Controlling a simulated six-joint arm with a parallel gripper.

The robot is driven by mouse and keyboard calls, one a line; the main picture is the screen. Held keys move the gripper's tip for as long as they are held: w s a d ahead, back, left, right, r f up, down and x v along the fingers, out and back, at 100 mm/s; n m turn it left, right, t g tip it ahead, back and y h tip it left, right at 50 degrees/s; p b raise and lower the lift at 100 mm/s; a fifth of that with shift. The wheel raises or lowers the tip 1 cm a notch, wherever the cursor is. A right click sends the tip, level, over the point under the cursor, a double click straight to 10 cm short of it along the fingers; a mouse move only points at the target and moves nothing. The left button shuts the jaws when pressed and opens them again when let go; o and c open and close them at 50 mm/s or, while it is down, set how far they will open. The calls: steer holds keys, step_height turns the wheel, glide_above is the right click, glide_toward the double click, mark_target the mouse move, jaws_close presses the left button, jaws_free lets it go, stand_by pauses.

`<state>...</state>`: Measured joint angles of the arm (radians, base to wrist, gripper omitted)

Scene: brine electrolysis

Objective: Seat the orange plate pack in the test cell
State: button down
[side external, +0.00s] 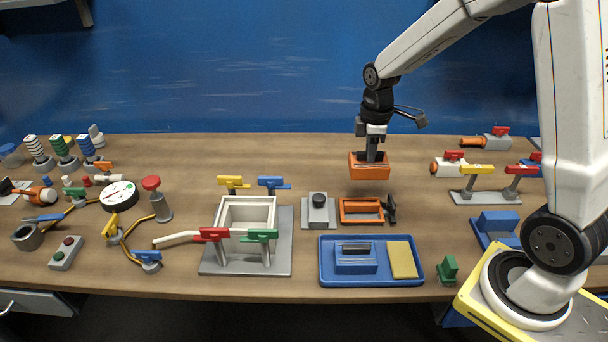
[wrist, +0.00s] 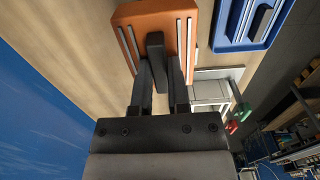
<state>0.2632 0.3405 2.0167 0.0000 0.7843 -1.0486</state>
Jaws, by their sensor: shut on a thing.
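My gripper (side external: 372,153) is shut on the black upright handle of the orange plate pack (side external: 369,168). It holds the pack in the air above and behind an orange frame on the bench. In the wrist view the pack (wrist: 128,38) shows pale strips along its sides, and its handle (wrist: 156,48) is between the fingers. What looks like the test cell, a white open-topped box (side external: 241,251), stands on a grey base plate (side external: 284,262), left of and nearer than the pack. Its opening looks empty. Part of the cell (wrist: 208,92) shows in the wrist view.
Yellow (side external: 233,182), blue (side external: 272,183), red (side external: 213,234) and green (side external: 262,236) clamps surround the cell. The empty orange frame (side external: 346,222) and a grey block with a black knob (side external: 318,214) stand right of it. A blue tray (side external: 328,275) lies in front.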

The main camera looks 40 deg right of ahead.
steer(key=shift+s+r, duration=0.1)
steer(key=shift+s, duration=0.05)
stand_by(0.6)
steer(key=shift+r, duration=2.3)
steer(key=shift+a+r, duration=0.15)
steer(key=shift+r, duration=0.15)
steer(key=w+a, duration=0.4)
steer(key=a, duration=0.5)
steer(key=w+a, duration=0.4)
steer(key=a, duration=0.5)
steer(key=w+a, duration=0.5)
steer(key=a, duration=0.4)
steer(key=shift+s+d+f, duration=0.1)
steer(key=shift+d+f, duration=0.1)
steer(key=shift+f, duration=3.8)
steer(key=shift+s+d+f, duration=0.1)
steer(key=shift+d+f, duration=0.05)
steer(key=shift+f, duration=3.8)
steer(key=shift+f, duration=0.1)
